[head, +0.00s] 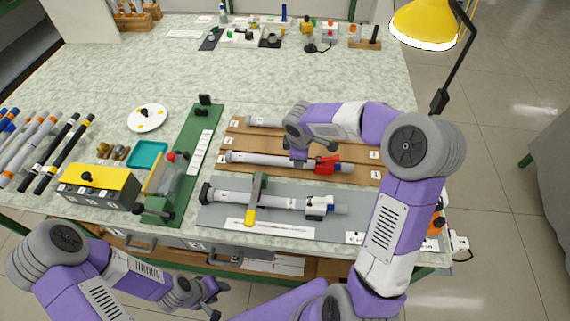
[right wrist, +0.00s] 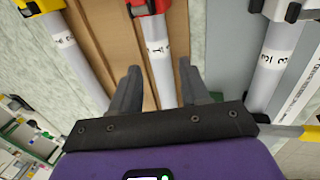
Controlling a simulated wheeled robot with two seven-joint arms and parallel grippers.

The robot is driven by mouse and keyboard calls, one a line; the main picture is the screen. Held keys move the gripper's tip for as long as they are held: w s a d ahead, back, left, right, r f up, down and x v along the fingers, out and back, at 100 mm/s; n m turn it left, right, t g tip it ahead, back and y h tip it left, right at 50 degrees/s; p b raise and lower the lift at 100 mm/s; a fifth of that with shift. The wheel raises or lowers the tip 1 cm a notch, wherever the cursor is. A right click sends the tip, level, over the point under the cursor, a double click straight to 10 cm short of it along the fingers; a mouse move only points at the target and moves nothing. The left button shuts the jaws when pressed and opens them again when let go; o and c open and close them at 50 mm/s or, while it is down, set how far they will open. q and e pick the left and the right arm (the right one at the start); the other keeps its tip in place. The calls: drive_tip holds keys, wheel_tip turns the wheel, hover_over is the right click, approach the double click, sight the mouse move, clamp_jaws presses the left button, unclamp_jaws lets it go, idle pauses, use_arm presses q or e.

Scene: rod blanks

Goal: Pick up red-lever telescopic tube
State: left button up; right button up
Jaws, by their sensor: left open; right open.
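The red-lever telescopic tube (head: 262,160) is a grey tube lying across a brown wooden rack (head: 232,143), with its red lever clamp (head: 327,166) toward its right end. In the right wrist view the tube (right wrist: 157,50) shows its white marked section, with the red clamp (right wrist: 145,6) at the top edge. My right gripper (head: 299,156) is open above this tube, left of the clamp. In the right wrist view its two fingers (right wrist: 160,76) stand apart on either side of the tube. My left gripper (head: 208,291) is open and empty, low in front of the table.
Another tube (head: 262,122) lies behind, partly hidden by my right arm. A tube with a white clamp (head: 320,206) lies in front on a grey mat (head: 212,217), under a green and yellow bracket (head: 255,195). A green fixture (head: 190,150) stands left. A yellow lamp (head: 424,24) is at back right.

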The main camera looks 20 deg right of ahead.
sight(279, 161)
drive_tip(key=b+x, duration=0.2)
drive_tip(key=x, duration=0.4)
drive_tip(key=shift+w, duration=0.15)
drive_tip(key=shift+r, duration=0.1)
drive_tip(key=c, duration=0.6)
